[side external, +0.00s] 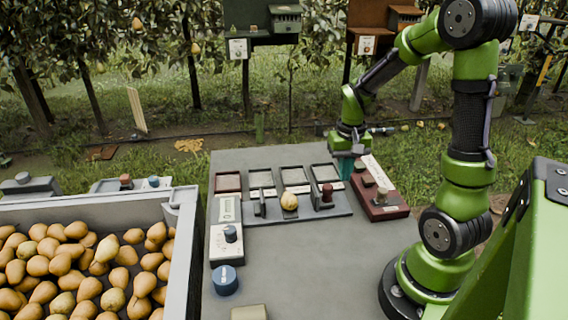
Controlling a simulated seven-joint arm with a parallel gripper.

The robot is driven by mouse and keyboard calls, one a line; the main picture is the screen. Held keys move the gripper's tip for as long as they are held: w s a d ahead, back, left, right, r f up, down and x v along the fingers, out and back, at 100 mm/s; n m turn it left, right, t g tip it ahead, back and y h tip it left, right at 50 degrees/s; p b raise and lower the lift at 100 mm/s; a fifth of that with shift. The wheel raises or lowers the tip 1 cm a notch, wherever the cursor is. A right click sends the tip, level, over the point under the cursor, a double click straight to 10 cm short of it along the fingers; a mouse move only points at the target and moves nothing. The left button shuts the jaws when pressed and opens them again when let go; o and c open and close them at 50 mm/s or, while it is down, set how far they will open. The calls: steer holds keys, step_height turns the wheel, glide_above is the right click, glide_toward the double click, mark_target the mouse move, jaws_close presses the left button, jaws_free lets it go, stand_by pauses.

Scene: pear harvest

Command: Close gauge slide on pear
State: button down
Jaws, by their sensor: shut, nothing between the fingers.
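A yellow pear (289,201) sits on the grey gauge base (300,213) in the middle of the table. An upright grey plate (260,203) stands to its left. The slide with a dark red knob (327,192) stands to its right, with a visible gap between slide and pear. My gripper (346,172) points down, its teal fingers shut and empty. It appears beyond and to the right of the knob, near the red-brown box. Whether it touches anything is unclear.
Several shallow trays (293,176) line up behind the gauge. A red-brown box (380,205) with a knob stands right. A dial box (226,243) and blue knob (225,280) stand left, beside a crate (180,250) of pears. The front table is mostly clear.

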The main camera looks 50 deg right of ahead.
mark_target(327, 186)
steer(key=shift+f, duration=2.35)
steer(key=shift+w+a, duration=1.9)
stand_by(0.4)
steer(key=shift+s+d, duration=0.1)
stand_by(0.8)
steer(key=shift+s+d, duration=0.2)
steer(key=shift+r, duration=0.1)
steer(key=shift+r, duration=3.9)
